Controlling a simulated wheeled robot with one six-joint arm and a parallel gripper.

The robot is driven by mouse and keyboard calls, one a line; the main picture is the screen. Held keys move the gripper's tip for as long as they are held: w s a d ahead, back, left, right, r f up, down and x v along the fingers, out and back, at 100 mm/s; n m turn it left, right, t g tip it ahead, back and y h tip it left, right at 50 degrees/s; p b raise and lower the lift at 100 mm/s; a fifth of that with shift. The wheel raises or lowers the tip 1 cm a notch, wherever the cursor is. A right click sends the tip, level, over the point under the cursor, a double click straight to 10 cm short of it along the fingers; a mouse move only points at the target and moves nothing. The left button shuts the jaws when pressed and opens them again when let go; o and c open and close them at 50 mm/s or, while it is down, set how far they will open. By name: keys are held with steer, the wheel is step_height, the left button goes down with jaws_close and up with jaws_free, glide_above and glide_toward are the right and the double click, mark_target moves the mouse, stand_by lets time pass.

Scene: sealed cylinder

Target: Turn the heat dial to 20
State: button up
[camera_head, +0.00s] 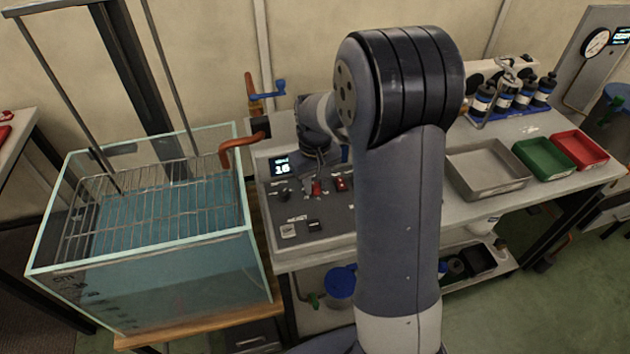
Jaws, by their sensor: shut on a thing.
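The control panel (315,215) is a dark slab on the bench left of my arm, with a small lit display (282,168) that appears to read 16. My gripper (318,166) points down over the panel, just right of the display. It is shut on the heat dial, which is mostly hidden by the gripper and wrist. A red control (317,188) shows just below the jaws, and another red switch (341,184) sits to the right. A small dark control (283,193) lies below the display. The dial's markings are too small to read.
A glass water tank (150,262) with a wire rack stands left. An orange-handled valve (242,146) and a blue-handled one (268,88) rise near the panel. Grey (487,188), green (545,160) and red (580,150) trays lie right. My arm blocks the middle.

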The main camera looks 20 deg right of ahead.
mark_target(315, 185)
steer(key=m, duration=0.4)
steer(key=shift+m, duration=0.4)
stand_by(0.4)
steer(key=o, duration=1)
step_height(315, 185, up, 11)
steer(key=shift+f, duration=0.15)
step_height(315, 185, down, 11)
steer(key=shift+r, duration=0.15)
stand_by(0.4)
